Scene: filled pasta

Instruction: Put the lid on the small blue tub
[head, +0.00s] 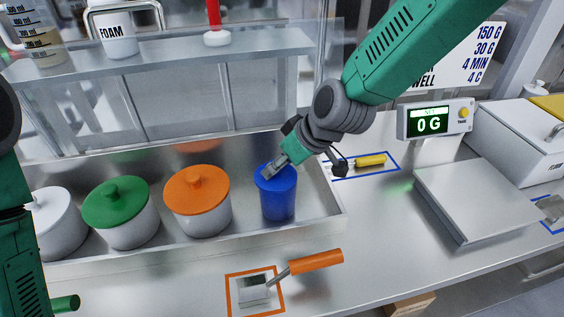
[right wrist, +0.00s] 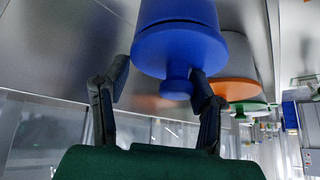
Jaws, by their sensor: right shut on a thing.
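The small blue tub (head: 278,202) stands upright at the right end of the steel tray (head: 330,222). It also shows in the wrist view (right wrist: 178,10). Its blue lid (right wrist: 180,50), with a round knob (right wrist: 176,84), is at the tub's mouth; a dark line shows between lid and tub, and I cannot tell whether it is fully seated. My right gripper (head: 272,170) is at the top of the tub, with its fingers (right wrist: 160,88) on either side of the knob, shut on the lid. It partly hides the lid in the head view. My left gripper is out of view.
An orange-lidded tub (head: 200,210), a green-lidded tub (head: 122,220) and a white tub (head: 58,222) stand left of the blue one. A shelf (head: 180,55) overhangs behind. An orange-handled scraper (head: 315,262) lies in front; a scale (head: 475,195) stands right.

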